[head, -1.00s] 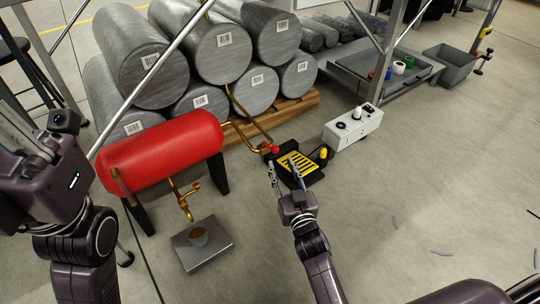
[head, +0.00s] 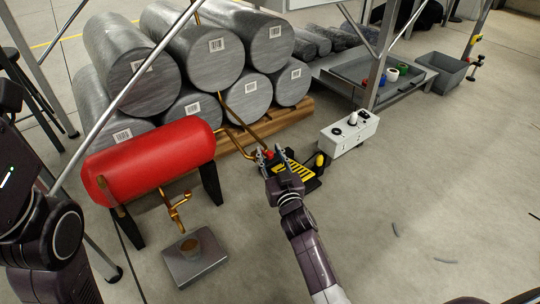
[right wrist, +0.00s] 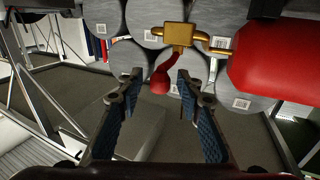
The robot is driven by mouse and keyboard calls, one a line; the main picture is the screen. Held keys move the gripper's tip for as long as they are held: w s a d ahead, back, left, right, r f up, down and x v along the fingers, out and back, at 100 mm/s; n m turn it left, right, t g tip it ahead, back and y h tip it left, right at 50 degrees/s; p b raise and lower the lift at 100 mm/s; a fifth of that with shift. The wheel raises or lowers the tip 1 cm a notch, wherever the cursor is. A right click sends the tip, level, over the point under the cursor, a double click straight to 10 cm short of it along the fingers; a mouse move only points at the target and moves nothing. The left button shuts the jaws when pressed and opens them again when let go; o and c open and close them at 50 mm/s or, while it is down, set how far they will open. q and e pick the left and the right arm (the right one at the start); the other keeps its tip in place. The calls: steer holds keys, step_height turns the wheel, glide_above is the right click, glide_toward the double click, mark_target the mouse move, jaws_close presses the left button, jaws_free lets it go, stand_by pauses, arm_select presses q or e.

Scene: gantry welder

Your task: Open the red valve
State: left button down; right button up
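The red valve handle (head: 268,154) sits at the end of the brass pipe running from the red tank (head: 150,160). In the right wrist view the red handle (right wrist: 162,76) hangs below a brass valve body (right wrist: 179,34). My right gripper (head: 273,157) is at the valve in the head view. Its fingers (right wrist: 159,86) are open and spread to either side of the handle in the wrist view, with a visible gap. I cannot tell whether either finger touches it. My left arm shows at the left edge of the head view; its fingers are out of frame.
Large metal cylinders (head: 235,40) are stacked behind.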

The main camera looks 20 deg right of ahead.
jaws_close()
